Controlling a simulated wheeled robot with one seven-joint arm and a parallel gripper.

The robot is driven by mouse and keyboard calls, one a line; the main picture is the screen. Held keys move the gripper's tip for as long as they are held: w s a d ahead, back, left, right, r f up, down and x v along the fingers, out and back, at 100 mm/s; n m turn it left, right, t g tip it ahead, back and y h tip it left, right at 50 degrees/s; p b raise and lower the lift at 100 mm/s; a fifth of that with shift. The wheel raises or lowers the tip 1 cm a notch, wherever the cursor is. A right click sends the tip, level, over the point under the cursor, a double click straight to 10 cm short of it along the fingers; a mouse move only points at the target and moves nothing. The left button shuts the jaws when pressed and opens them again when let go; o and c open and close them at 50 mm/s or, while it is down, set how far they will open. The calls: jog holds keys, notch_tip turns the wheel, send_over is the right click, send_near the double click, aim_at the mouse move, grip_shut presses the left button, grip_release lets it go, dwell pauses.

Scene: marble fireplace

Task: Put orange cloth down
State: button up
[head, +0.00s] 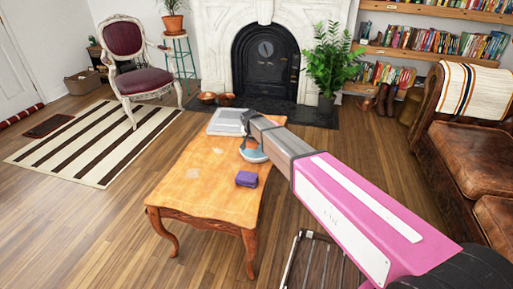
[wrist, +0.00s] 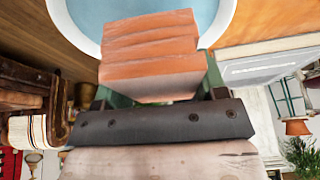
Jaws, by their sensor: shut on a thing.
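The orange cloth (wrist: 152,55), a folded block in layers, is held in my gripper and fills the upper middle of the wrist view. My gripper (head: 249,130) is shut on it above the far part of the wooden table (head: 205,195). The cloth is over or in front of a round blue dish with a pale rim (wrist: 88,20); whether it touches cannot be told. The dish shows partly under my gripper in the head view (head: 254,155).
A purple folded block (head: 246,179) lies on the table, nearer than the dish. A grey-white book-like thing (head: 225,122) lies at the table's far end and shows in the wrist view (wrist: 262,66). The near left tabletop is clear. A brown sofa (head: 465,150) stands right.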

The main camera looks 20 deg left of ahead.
aim_at(257, 151)
jog(key=shift+w+d+f, duration=0.55)
jog(key=shift+w+f, duration=0.05)
jog(key=shift+w, duration=0.1)
jog(key=shift+f, duration=1.9)
jog(key=shift+f, duration=0.1)
jog(key=o, duration=1)
